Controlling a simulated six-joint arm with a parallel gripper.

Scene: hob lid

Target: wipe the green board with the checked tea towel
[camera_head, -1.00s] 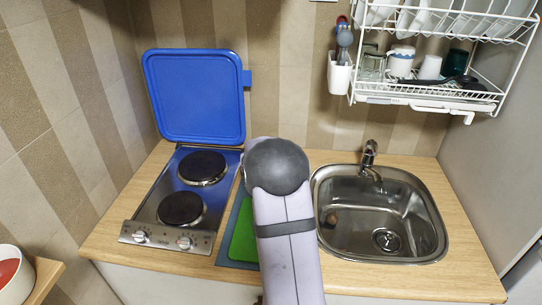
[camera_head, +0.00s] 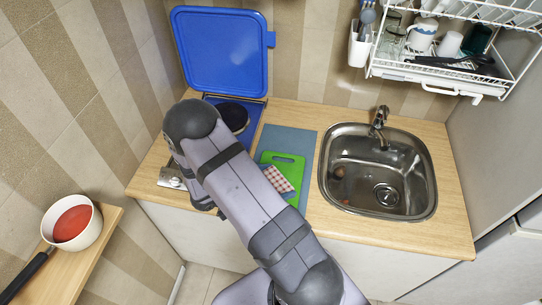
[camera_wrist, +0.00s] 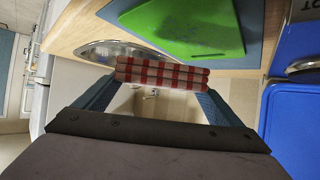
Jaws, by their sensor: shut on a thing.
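The green board (camera_head: 290,160) lies on a blue-grey mat (camera_head: 291,138) on the counter, between hob and sink. My arm covers its near left part. The board also shows at the top of the wrist view (camera_wrist: 185,25). The red-and-white checked tea towel (camera_head: 277,180) is folded and shows beside my arm, over the board's near part in the head view. In the wrist view my gripper (camera_wrist: 160,90) is shut on the towel (camera_wrist: 160,73), which spans between the two fingers. I cannot tell whether the towel touches the board.
The hob (camera_head: 172,178) is left of the board, mostly behind my arm, with its blue lid (camera_head: 222,48) raised. The steel sink (camera_head: 378,170) is to the right. A pan (camera_head: 72,222) with red contents stands on a wooden side surface. A dish rack (camera_head: 440,72) hangs above the sink.

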